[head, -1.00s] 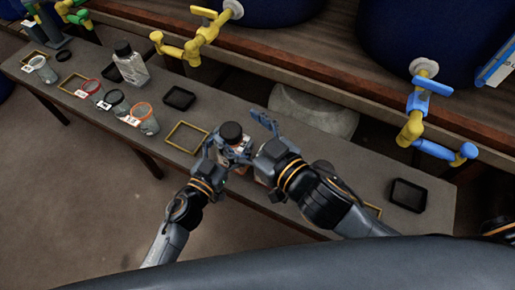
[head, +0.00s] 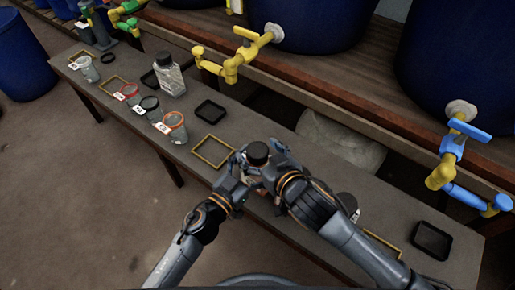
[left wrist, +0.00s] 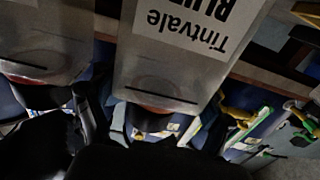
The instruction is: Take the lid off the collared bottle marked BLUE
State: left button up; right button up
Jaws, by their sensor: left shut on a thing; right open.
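The bottle with a black lid (head: 258,152) stands upright between my two grippers, above the bench. Its body is mostly hidden by the grippers in the head view. In the left wrist view a grey bottle face (left wrist: 150,75) fills the top middle, with an upside-down white label reading Tintvale and part of BLUE. My left gripper (head: 243,172) is shut on the bottle's body, below the lid. My right gripper (head: 272,155) is open, with its fingers close beside the lid. I cannot tell whether they touch it.
The grey bench (head: 200,180) carries a yellow square outline (head: 213,152), a black tray (head: 210,111), another black tray (head: 432,240), a clear bottle (head: 169,75) and several ringed cups. A partly hidden object (head: 348,202) is beside my right arm. A blue-handled tap (head: 455,150) projects at right.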

jog(key=shift+w+a+f, duration=0.15)
jog(key=shift+w+a, duration=0.1)
jog(key=shift+w, duration=0.2)
jog(key=c, duration=1.4)
jog(key=shift+r, duration=1.1)
jog(key=shift+r, duration=0.1)
